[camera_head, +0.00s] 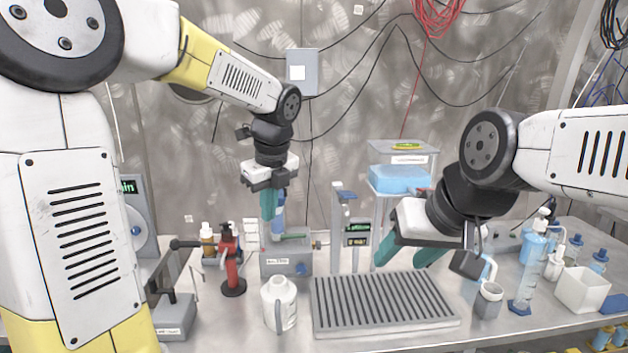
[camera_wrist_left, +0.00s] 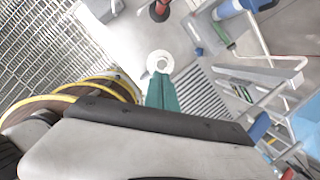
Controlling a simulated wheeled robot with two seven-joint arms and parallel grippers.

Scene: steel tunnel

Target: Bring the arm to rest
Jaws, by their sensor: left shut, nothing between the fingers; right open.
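My left arm comes in from the left, its white and yellow links raised over the bench. My left gripper (camera_head: 268,205) points down with its teal fingers together, in front of the grey device on the bench and above bench level. In the left wrist view its teal fingers (camera_wrist_left: 162,92) are shut, with nothing seen between them. My right gripper (camera_head: 404,250) comes in from the right, tilted down to the left over the back of the slotted grey tray (camera_head: 445,322). Its two teal fingers are apart, with nothing seen between them.
A white jug (camera_head: 279,305) stands left of the tray, and a red stand (camera_head: 232,270) behind it. A grey device (camera_head: 286,262) stands near my left gripper. A blue box (camera_head: 397,180) sits on a raised stand behind. Bottles and a white bin (camera_head: 582,290) crowd the right.

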